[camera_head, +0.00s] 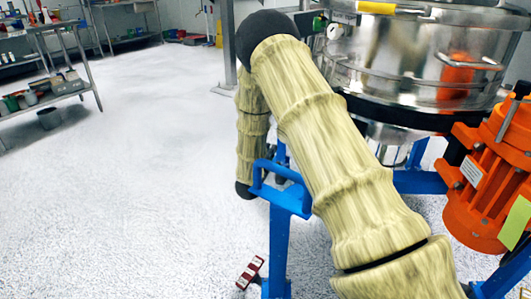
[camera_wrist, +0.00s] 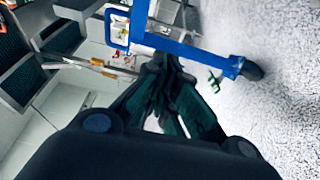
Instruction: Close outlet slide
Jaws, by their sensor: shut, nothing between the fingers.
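The powder sifter's steel drum (camera_head: 440,50) stands at the upper right in the head view, on a blue frame (camera_head: 278,245). Part of a steel underside (camera_head: 390,133) shows below the drum, beside my arm. I cannot make out the outlet slide in either view; my arm covers much of the area under the drum. My gripper (camera_wrist: 165,62) shows in the wrist view with its dark fingers together and nothing between them. A blue frame bar (camera_wrist: 185,47) lies just beyond the fingertips in the picture; I cannot tell whether they touch. The gripper is hidden in the head view.
An orange motor (camera_head: 490,165) sits at the right of the frame. A blue loop handle (camera_head: 285,190) juts from the frame beside my arm. A small dark red object (camera_head: 250,272) is low by the frame leg. Shelving (camera_head: 50,65) stands at the left; the floor between is clear.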

